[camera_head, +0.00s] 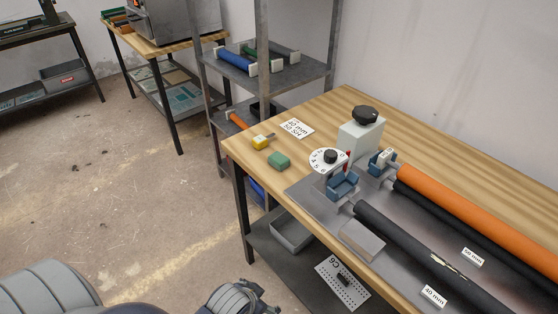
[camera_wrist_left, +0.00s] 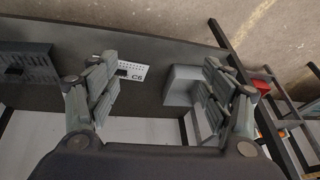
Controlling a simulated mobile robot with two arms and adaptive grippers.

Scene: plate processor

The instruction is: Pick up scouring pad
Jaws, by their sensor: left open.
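A small green block, which looks like the scouring pad (camera_head: 279,160), lies flat on the wooden workbench (camera_head: 345,100) near its left corner. My left gripper (camera_wrist_left: 158,100) is open and empty in the left wrist view, with its fingers wide apart. Between and beyond the fingers are the dark lower shelf, the C6 plate (camera_wrist_left: 133,74) and a grey bin (camera_wrist_left: 181,84); the pad is not visible there. In the head view only grey parts of my arm show at the bottom left, short of the bench. My right gripper is not in view.
A yellow item (camera_head: 261,142) and a label card (camera_head: 297,128) lie near the pad. A white dial device (camera_head: 360,135) and long orange (camera_head: 455,195) and black rollers stand to its right. A grey metal shelf (camera_head: 300,75) rises behind the corner. The floor at left is clear.

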